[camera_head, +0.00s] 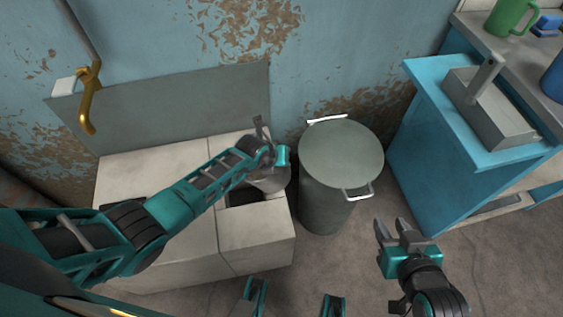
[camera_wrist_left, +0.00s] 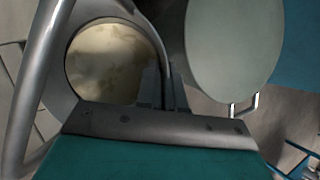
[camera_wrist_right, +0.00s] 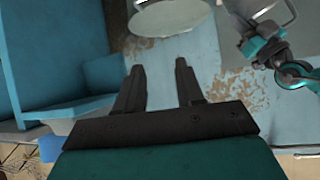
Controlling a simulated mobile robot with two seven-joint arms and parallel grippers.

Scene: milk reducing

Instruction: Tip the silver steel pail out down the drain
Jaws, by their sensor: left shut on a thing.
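The silver steel pail (camera_head: 272,182) hangs at my left gripper (camera_head: 268,153), beside and partly over the dark drain opening (camera_head: 243,196) in the pale tiled block. My left gripper is shut on the pail; its arm hides part of it. In the left wrist view the pail's round mouth shows cream-coloured contents (camera_wrist_left: 108,65), and its curved handle rises at the left. Whether the pail is tilted is hard to tell. My right gripper (camera_head: 392,228) is open and empty, low at the right of the head view; its spread fingers also show in the right wrist view (camera_wrist_right: 158,85).
A lidded grey-green bin (camera_head: 340,160) stands close to the right of the pail. The pale tiled block (camera_head: 160,180) lies against the wall under a brass tap (camera_head: 88,100). A blue cabinet (camera_head: 430,150) stands at the right. Bare floor lies in front of the bin.

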